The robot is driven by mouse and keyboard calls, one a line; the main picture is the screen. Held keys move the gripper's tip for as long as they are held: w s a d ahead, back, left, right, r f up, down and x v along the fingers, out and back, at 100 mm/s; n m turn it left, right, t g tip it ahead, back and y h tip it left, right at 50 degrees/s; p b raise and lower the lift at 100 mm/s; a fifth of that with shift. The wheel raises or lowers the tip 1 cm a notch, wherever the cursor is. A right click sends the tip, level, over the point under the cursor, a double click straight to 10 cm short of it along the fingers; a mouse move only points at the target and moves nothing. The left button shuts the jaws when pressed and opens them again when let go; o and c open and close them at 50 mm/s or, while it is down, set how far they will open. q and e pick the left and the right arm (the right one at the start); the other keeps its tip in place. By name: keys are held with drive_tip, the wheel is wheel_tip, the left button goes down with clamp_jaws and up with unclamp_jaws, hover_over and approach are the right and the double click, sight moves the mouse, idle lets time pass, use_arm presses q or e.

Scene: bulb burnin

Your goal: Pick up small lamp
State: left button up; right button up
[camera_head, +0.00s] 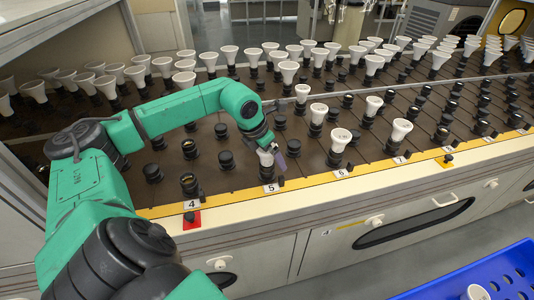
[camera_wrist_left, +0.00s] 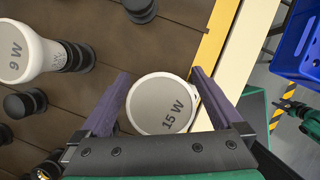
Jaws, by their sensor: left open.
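A white lamp marked 15 W (camera_wrist_left: 161,104) sits between the two purple fingers of my left gripper (camera_wrist_left: 158,100) in the left wrist view. The fingers are open on either side of it. I cannot tell whether they touch it. In the head view my left gripper (camera_head: 273,158) is at the front row of the rack, above label 5, and partly hides this lamp (camera_head: 265,157). A white lamp marked 9 W (camera_wrist_left: 28,54) lies to the left in the wrist view.
The brown rack (camera_head: 225,180) holds many white lamps and black sockets in rows. A lamp (camera_head: 339,142) stands at label 6. A blue crate (camera_head: 505,270) is at the lower right.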

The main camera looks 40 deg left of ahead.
use_arm(q)
drive_tip(key=shift+r, duration=0.1)
drive_tip(key=c, duration=1.3)
drive_tip(key=shift+r, duration=0.1)
